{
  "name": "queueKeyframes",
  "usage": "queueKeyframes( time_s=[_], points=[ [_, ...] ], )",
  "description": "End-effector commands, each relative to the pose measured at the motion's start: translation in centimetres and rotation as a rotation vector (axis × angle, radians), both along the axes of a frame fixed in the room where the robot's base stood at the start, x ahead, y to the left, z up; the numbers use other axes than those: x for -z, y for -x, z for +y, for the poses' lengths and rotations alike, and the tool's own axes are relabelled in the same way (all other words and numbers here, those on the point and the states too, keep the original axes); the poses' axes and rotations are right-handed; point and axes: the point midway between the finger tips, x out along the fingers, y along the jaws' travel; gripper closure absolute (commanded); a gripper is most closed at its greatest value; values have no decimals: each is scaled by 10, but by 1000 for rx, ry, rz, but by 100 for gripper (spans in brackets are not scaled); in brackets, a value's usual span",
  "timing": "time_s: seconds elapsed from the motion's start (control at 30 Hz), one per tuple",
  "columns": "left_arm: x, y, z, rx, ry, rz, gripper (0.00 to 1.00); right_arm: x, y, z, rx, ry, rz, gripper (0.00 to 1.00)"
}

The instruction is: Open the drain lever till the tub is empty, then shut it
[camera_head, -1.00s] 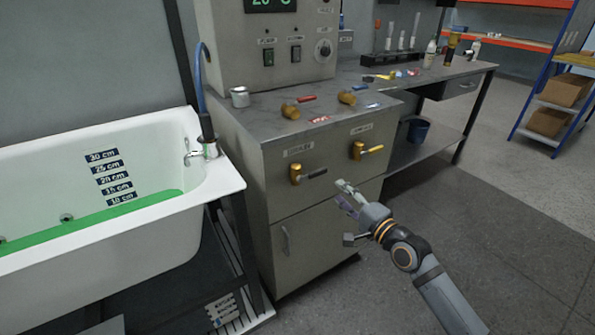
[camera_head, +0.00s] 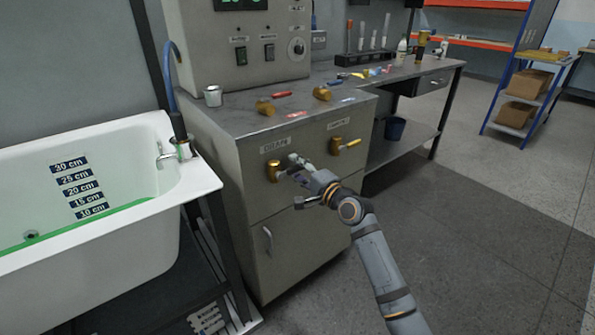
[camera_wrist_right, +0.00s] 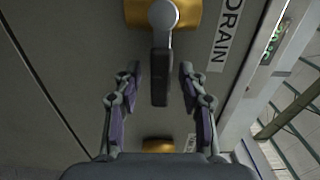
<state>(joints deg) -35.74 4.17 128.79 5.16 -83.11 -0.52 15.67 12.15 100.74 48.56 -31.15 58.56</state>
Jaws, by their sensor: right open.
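The drain lever is a dark handle (camera_wrist_right: 160,75) on a brass valve (camera_head: 273,170), below a DRAIN label (camera_head: 276,145) on the grey cabinet front. It lies level, pointing right toward the second brass valve. My right gripper (camera_head: 292,168) is at this lever and partly hides it. In the right wrist view my right gripper (camera_wrist_right: 160,74) is open, with one finger on each side of the handle and visible gaps. The white tub (camera_head: 110,255) at left holds green liquid (camera_head: 95,222), its surface just below the 10 cm mark. My left gripper is out of view.
A cabinet door handle (camera_head: 267,240) is below. The worktop holds a metal cup (camera_head: 213,95) and brass fittings (camera_head: 265,106). The floor at right is clear.

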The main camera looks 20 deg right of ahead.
Motion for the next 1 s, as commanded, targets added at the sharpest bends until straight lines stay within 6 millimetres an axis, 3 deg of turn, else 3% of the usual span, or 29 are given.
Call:
queueKeyframes(
  time_s=[0.17, 0.5, 1.0],
  points=[
    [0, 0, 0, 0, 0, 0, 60, 0, 0, 0, 0, 0, 0, 58],
    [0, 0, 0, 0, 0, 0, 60, 0, 0, 0, 0, 0, 0, 100],
    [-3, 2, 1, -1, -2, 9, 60, 0, 0, 0, 0, -20, 8, 100]
  ],
)
